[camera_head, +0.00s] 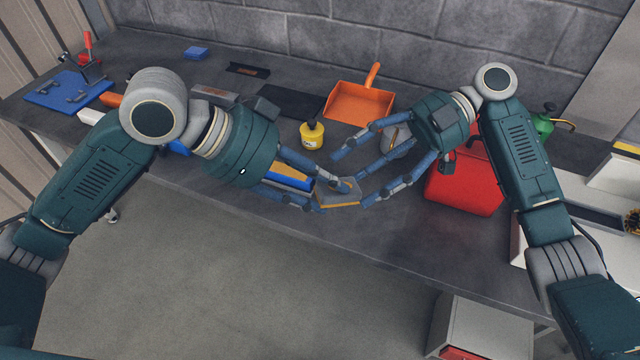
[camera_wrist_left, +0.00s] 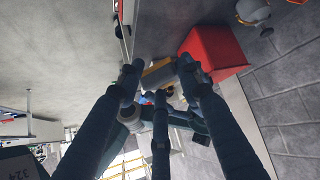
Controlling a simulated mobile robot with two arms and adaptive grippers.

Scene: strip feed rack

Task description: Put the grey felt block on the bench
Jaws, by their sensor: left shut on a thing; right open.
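The grey felt block (camera_head: 341,197), grey with a yellow-orange edge, is in the fingers of my left gripper (camera_head: 331,195) over the front part of the dark grey bench (camera_head: 395,238). In the left wrist view the block (camera_wrist_left: 158,75) shows between the fingertips of my left gripper (camera_wrist_left: 157,80), partly hidden by them. My right gripper (camera_head: 354,178) is open, its fingers spread at the block's right side. I cannot tell whether they touch it, nor whether the block touches the bench.
A blue and yellow item (camera_head: 288,180) lies behind my left fingers. A yellow bottle (camera_head: 312,135), an orange dustpan (camera_head: 358,103) and a red container (camera_head: 465,185) stand around the grippers. A blue board (camera_head: 68,92) is far left. The bench front right of centre is clear.

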